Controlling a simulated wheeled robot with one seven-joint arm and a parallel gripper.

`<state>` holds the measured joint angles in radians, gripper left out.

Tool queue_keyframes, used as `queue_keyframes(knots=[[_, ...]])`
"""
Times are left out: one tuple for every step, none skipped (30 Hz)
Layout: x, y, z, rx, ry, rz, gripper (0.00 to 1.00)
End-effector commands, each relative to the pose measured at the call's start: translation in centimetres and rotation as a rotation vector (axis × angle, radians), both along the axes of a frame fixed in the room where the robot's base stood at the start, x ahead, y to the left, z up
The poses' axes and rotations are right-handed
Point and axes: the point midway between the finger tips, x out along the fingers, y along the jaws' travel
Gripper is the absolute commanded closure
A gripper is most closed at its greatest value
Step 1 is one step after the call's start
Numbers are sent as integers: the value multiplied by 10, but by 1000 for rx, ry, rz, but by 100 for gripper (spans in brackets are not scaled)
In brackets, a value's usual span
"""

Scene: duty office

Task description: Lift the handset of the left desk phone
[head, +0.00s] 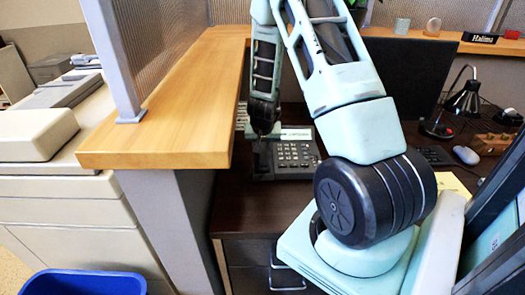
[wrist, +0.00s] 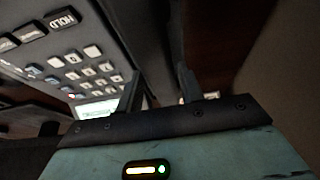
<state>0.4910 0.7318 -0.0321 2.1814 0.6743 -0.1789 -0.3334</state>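A dark grey desk phone (head: 293,154) with rows of light keys sits on the dark desk, under my arm. Its keypad (wrist: 88,68) and HOLD key fill the left of the wrist view. Its handset lies along the phone's left side, mostly hidden behind my gripper in the head view. In the wrist view a dark long shape, apparently the handset (wrist: 158,40), runs beside the keypad. My gripper (head: 264,146) is down at it, fingers (wrist: 160,90) apart on either side of this shape. I cannot tell whether they touch it.
A wooden ledge (head: 170,125) with an upright panel stands close left of the phone. A dark monitor (head: 408,75) stands behind my arm. A blue bin (head: 88,284) is at lower left.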

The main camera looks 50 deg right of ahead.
Motion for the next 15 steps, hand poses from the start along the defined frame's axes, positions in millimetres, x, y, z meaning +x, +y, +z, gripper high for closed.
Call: queue_keyframes(knots=[[1,-2,-5,0,0,-1,63],[2,-2,-6,-1,-1,-1,63],[2,-3,-8,-1,-1,-1,63],[2,-3,-8,-1,-1,-1,63],[2,-3,-8,-1,-1,-1,63],[3,-3,-8,-2,-1,0,63],[2,-3,-8,-2,-1,0,63],[2,-3,-8,-2,-1,0,63],[3,-3,-8,-2,-1,0,63],[2,-3,-8,-2,-1,0,63],[2,-3,-8,-1,-1,0,63],[2,-3,-8,-1,-1,0,63],[2,-3,-8,-1,-1,0,63],[2,-3,-8,-1,-1,0,63],[2,-3,-8,-1,-1,0,63]])
